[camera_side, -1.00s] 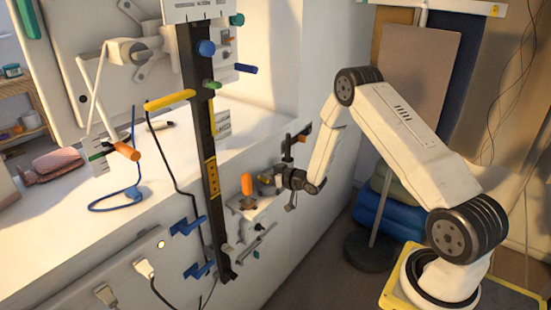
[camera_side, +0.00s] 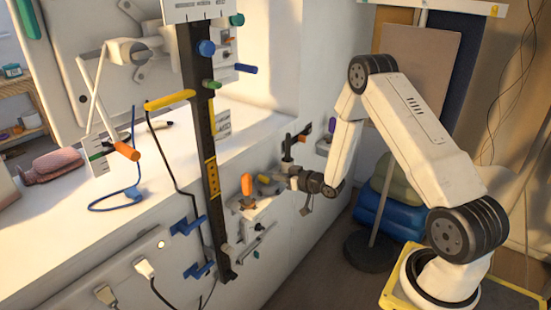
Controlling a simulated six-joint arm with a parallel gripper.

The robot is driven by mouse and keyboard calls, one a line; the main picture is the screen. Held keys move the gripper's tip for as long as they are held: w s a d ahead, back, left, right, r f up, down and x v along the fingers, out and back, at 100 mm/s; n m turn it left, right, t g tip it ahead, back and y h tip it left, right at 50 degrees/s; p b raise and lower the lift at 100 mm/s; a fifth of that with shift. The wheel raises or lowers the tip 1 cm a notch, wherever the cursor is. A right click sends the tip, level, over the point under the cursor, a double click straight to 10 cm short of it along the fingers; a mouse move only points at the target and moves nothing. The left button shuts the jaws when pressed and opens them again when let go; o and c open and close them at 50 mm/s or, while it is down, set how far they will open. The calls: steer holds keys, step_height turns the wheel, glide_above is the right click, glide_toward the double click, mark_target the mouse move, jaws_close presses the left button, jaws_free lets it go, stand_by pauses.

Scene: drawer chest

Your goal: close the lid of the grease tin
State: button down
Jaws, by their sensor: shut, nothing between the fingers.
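My gripper (camera_side: 291,180) is at the wall beside the work surface, pointing left. It looks shut and empty, though its fingertips are small here. Just left of it a cluster of small grey and tan parts (camera_side: 268,184) sits on a small wall shelf (camera_side: 262,209). The grease tin may be among these parts, but I cannot make out its shape or its lid's angle. The gripper looks close to the cluster; I cannot tell whether it touches anything.
An upright orange handle (camera_side: 247,184) stands left of the cluster. A tall black rail (camera_side: 205,150) with coloured knobs rises further left. A dark fixture with an orange tip (camera_side: 303,134) stands behind my gripper. Blue cushions (camera_side: 390,213) lie on the floor at right.

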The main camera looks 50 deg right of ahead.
steer(key=shift+v, duration=2.1)
steer(key=shift+a, duration=0.2)
steer(key=s+a+r+g+h, duration=0.1)
steer(key=s+a+r+g, duration=0.2)
steer(key=a+r+g, duration=0.35)
steer(key=s+a+r+n+g, duration=0.1)
steer(key=s+a+g, duration=0.5)
steer(key=s+a, duration=0.6)
steer(key=shift+s+a+r, duration=0.25)
steer(key=shift+s+r, duration=0.25)
steer(key=shift+r, duration=0.05)
